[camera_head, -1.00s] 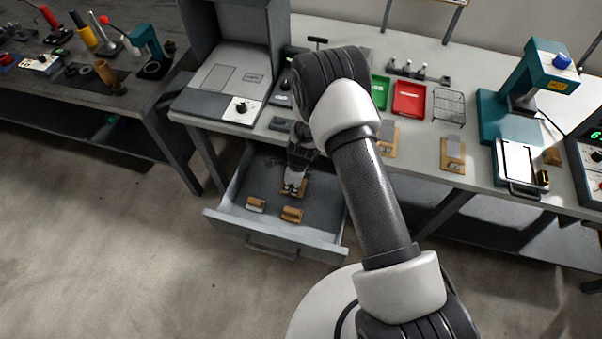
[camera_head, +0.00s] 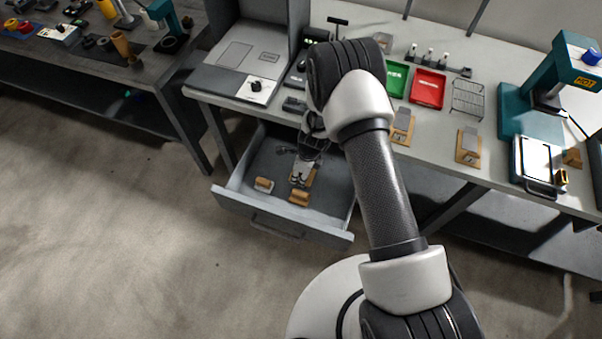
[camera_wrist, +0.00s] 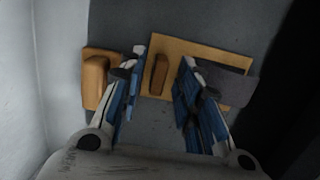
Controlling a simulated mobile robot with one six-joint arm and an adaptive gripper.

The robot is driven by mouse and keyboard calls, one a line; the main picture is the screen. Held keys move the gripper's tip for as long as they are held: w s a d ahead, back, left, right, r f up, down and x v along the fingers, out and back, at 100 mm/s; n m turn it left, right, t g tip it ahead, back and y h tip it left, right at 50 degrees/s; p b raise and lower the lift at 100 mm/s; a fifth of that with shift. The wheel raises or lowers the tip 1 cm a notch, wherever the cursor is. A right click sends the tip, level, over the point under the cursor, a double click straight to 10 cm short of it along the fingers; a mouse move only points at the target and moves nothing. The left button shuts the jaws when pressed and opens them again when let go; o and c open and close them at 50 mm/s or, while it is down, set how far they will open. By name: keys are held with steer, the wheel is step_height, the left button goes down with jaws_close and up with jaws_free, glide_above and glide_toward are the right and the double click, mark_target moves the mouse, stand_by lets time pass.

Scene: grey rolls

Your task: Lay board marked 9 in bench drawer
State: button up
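A tan board (camera_wrist: 218,62) with a grey pad lies inside the open bench drawer (camera_head: 278,226); it also shows in the head view (camera_head: 311,177). A brown upright block (camera_wrist: 158,76) stands on it. My gripper (camera_wrist: 163,58) is open, with one finger on each side of this block and a visible gap on both sides. In the head view my gripper (camera_head: 301,171) is low inside the drawer, over the board. I cannot read any number on this board, and the fingers hide part of it.
A tan block (camera_wrist: 97,78) lies beside the board, towards the drawer front. Two boards (camera_head: 402,125) (camera_head: 468,145) rest on the bench top (camera_head: 437,155), near green (camera_head: 396,80) and red (camera_head: 428,88) trays. The drawer walls are close around.

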step_height(320, 180, up, 12)
steer(key=d+p, duration=0.1)
steer(key=p, duration=0.3)
steer(key=shift+s+d+r, duration=0.15)
steer(key=shift+s+d, duration=0.15)
steer(key=shift+d, duration=0.05)
steer(key=s+d+r+n+t, duration=0.1)
steer(key=d+r+n, duration=0.15)
steer(key=r, duration=0.65)
steer(key=s+d+r+n, duration=0.15)
steer(key=r+n, duration=0.25)
steer(key=r, duration=0.5)
steer(key=s+d+r+n+t, duration=0.15)
steer(key=r+n, duration=0.25)
steer(key=r, duration=0.5)
steer(key=s+d+r+n, duration=0.3)
steer(key=s+r+n, duration=0.2)
steer(key=s, duration=0.5)
steer(key=s+d+r+n+t+h, duration=0.1)
steer(key=s+d+r+n, duration=0.3)
steer(key=s, duration=0.7)
step_height(320, 180, up, 4)
steer(key=shift+f+n+h, duration=0.1)
steer(key=shift+n+h, duration=0.2)
steer(key=shift+n, duration=0.95)
steer(key=shift+s+t, duration=0.1)
steer(key=shift+t, duration=0.15)
